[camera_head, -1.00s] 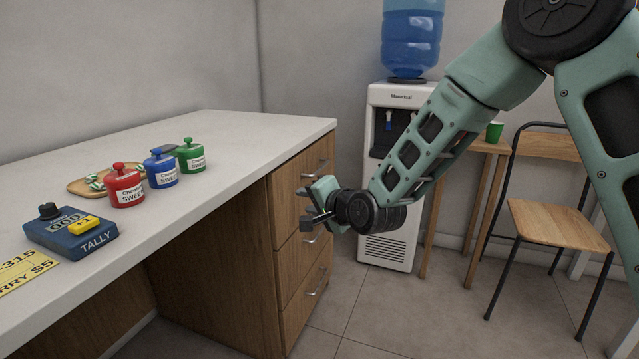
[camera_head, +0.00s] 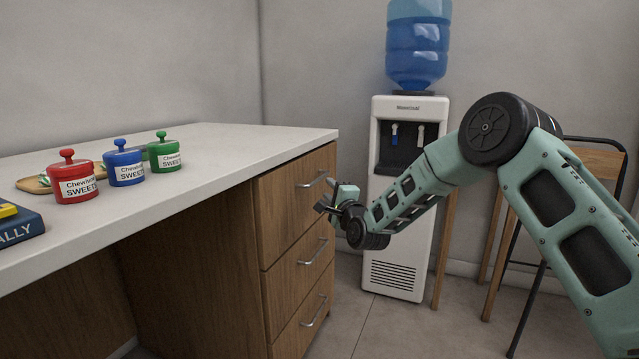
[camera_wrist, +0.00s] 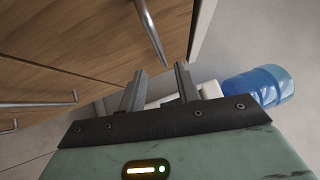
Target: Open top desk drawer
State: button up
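The desk's top drawer (camera_head: 285,205) has a wooden front, flush with the drawers below, so it stands closed. Its metal bar handle (camera_head: 314,180) is partly beside my gripper (camera_head: 328,198) in the head view. In the wrist view, the handle bar (camera_wrist: 150,32) runs up from between the tips of my gripper (camera_wrist: 159,72). The two fingers are apart with nothing between them that I can see gripped. The gripper is close in front of the drawer front; whether it touches the handle I cannot tell.
Two lower drawers have handles (camera_head: 313,252) and (camera_head: 315,312). The white counter top (camera_head: 240,150) holds red (camera_head: 73,180), blue (camera_head: 124,165) and green (camera_head: 163,153) jars. A water dispenser (camera_head: 395,230) stands behind my arm, with a chair (camera_head: 600,165) at right. The floor before the drawers is partly clear.

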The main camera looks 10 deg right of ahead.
aim_at(320, 177)
jog(key=w, duration=0.3)
jog(key=w+a+b, duration=0.1)
jog(key=w, duration=0.1)
jog(key=w+r, duration=0.1)
jog(key=w, duration=0.2)
jog(key=shift+w+a+r, duration=0.1)
jog(key=shift+w+a, duration=0.05)
jog(key=shift+w, duration=0.15)
jog(key=shift+c, duration=0.3)
grip_shut()
